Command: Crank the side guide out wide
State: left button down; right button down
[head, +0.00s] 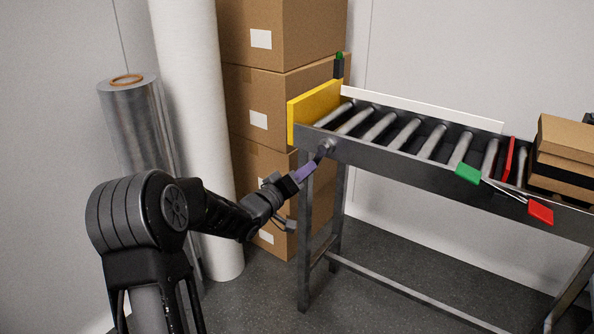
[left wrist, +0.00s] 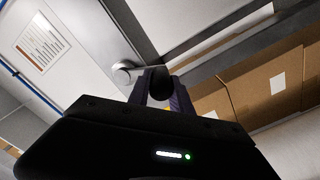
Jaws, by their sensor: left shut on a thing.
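The crank (head: 326,147) sits on the near side of the roller conveyor's frame, close to its left end. Its round hub (left wrist: 123,72) and dark handle (left wrist: 160,84) show in the left wrist view. My left gripper (head: 306,172), with purple fingers, is shut on the crank handle; the fingers cover part of it. In the left wrist view the gripper (left wrist: 162,92) has a finger on each side of the handle. A long white rail (head: 430,107), which looks like the side guide, runs along the far side of the rollers. My right gripper is not in view.
A yellow plate (head: 316,108) closes the conveyor's left end. Green (head: 467,173) and red (head: 540,212) tags hang on the near side. Flat cartons (head: 565,140) lie at the right end. Stacked boxes (head: 290,95) and wrapped rolls (head: 195,130) stand behind my left arm.

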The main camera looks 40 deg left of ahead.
pick_arm(q)
jog(key=shift+w+d+r, duration=0.15)
jog(key=shift+d+r, duration=0.1)
jog(key=shift+r, duration=0.15)
jog(key=shift+d, duration=0.1)
jog(key=shift+d+f+b, duration=0.2)
jog(key=shift+d+b, duration=0.4)
jog(key=shift+d, duration=0.65)
jog(key=c, duration=1.6)
grip_release()
jog(key=shift+a, duration=0.1)
jog(key=o, duration=0.5)
jog(key=shift+f, duration=0.25)
jog(key=shift+a+f, duration=0.1)
